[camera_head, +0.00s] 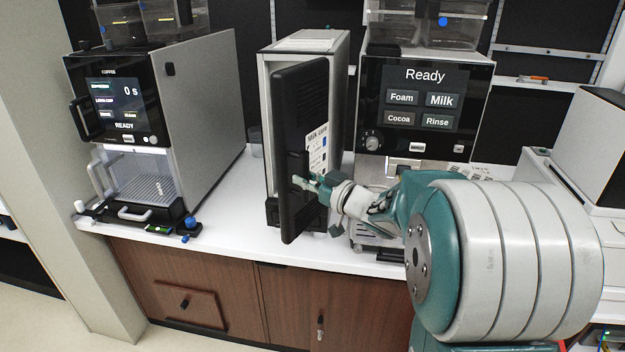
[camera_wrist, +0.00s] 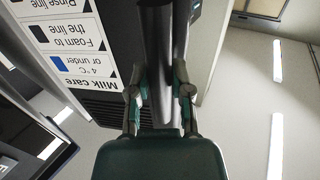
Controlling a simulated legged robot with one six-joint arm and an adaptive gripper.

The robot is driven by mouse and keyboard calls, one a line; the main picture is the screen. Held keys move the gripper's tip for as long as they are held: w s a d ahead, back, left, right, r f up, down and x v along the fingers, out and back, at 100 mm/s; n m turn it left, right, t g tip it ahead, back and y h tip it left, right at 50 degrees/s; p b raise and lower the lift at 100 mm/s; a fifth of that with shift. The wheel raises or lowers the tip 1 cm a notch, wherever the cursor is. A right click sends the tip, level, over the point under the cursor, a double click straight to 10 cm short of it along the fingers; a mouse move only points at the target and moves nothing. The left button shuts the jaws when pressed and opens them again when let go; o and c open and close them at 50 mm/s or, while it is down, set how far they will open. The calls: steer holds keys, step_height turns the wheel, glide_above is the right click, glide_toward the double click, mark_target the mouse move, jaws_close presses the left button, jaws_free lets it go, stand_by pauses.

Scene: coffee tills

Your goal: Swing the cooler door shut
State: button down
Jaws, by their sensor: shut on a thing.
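The cooler (camera_head: 312,45) is a narrow white and grey cabinet standing on the counter between two coffee machines. Its black door (camera_head: 305,110) stands swung open toward the front. A white milk care label (camera_head: 317,148) is on the door's face, and it shows large and upside down in the wrist view (camera_wrist: 65,35). My gripper (camera_head: 302,183) reaches in from the right at the door's lower half. In the wrist view my fingers (camera_wrist: 160,105) are on both sides of a dark vertical bar, the door handle (camera_wrist: 166,70), and are closed on it.
A coffee machine (camera_head: 195,100) stands to the left, with white counter between it and the cooler. Another machine with a Ready screen (camera_head: 425,90) stands close at the right. The white counter (camera_head: 225,215) has a front edge above brown cabinets (camera_head: 225,290).

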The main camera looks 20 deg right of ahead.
mark_target(289, 175)
steer(key=shift+w+a, duration=0.1)
steer(key=shift+a, duration=0.05)
steer(key=shift+s+a+x, duration=0.1)
steer(key=shift+a+x, duration=0.1)
steer(key=shift+x, duration=0.8)
steer(key=shift+s+a+x, duration=0.1)
steer(key=shift+a+x, duration=0.15)
steer(key=shift+x, duration=0.8)
steer(key=shift+c, duration=2.3)
jaws_free()
steer(key=shift+a, duration=0.1)
